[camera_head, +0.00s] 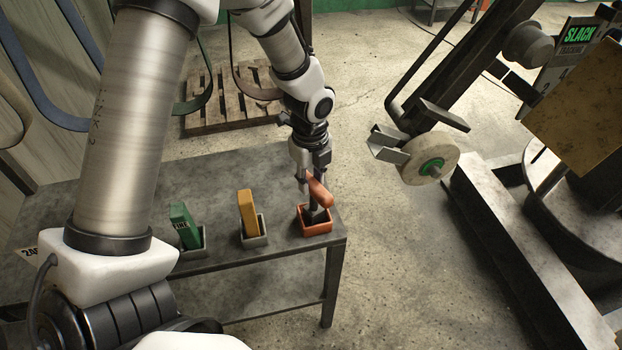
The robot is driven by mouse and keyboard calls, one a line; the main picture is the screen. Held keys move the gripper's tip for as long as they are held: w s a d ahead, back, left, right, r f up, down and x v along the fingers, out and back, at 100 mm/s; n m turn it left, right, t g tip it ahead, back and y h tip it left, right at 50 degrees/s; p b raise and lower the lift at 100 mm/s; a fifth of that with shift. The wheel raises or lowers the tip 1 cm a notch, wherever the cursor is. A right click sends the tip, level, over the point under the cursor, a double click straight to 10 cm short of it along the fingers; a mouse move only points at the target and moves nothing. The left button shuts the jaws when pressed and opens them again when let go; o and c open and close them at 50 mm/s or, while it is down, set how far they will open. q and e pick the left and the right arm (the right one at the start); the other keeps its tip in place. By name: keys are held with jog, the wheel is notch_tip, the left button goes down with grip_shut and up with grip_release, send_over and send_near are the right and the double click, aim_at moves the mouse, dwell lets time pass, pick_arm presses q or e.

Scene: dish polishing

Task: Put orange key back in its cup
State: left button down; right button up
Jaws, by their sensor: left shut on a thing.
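The orange key (319,190) stands tilted at the orange cup (317,229) near the right end of the grey table. Its upper part leans up and to the left, and its lower end is at the cup's opening. My left gripper (312,190) points down over the cup and is shut on the orange key. The fingers partly hide behind the key, and I cannot tell how deep its lower end sits. My right gripper is not in the picture.
A yellow key (247,212) and a green key (184,226) stand in grey cups on the same table (215,275). A polishing wheel (430,165) on a dark machine stands to the right. A wooden pallet (228,100) lies behind. Open floor lies right of the table.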

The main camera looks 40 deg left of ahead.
pick_arm(q)
jog(key=shift+f+b, duration=0.3)
jog(key=shift+f, duration=0.25)
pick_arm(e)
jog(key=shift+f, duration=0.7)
pick_arm(q)
jog(key=shift+r, duration=0.1)
jog(key=shift+f, duration=0.45)
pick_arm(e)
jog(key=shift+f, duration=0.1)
pick_arm(q)
jog(key=c, duration=0.8)
grip_release()
jog(key=shift+r, duration=0.1)
notch_tip(320, 180, up, 12)
